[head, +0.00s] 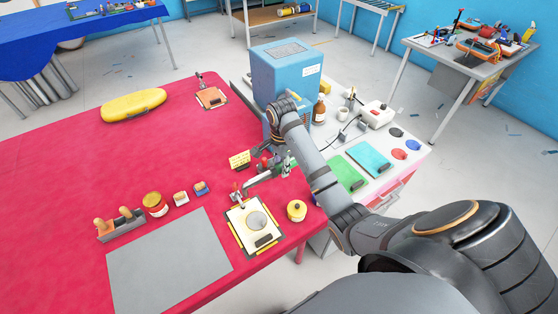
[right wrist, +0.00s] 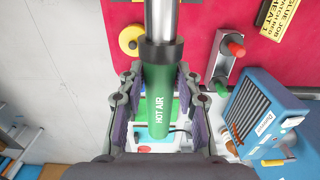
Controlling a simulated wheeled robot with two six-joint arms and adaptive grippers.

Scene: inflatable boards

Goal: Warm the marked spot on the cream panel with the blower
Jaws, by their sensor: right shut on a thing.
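My right gripper (right wrist: 157,82) is shut on the green blower (right wrist: 160,108), which is lettered HOT AIR. Its silver nozzle (right wrist: 160,20) runs out of the top of the right wrist view, so its tip is hidden there. In the head view my right forearm covers much of the gripper. The cream panel (head: 242,234) lies on the red table at the near right edge, under a clamp (head: 237,190). A round grey marked spot (head: 257,220) is on it. No contact between blower and panel shows. My left gripper is out of view.
A yellow jar (head: 297,210) stands right of the panel. A yellow sign (head: 240,160) stands behind it. A blue vented box (head: 290,75) and a white cart top (head: 367,137) are to the right. A grey mat (head: 168,262) lies left of the panel.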

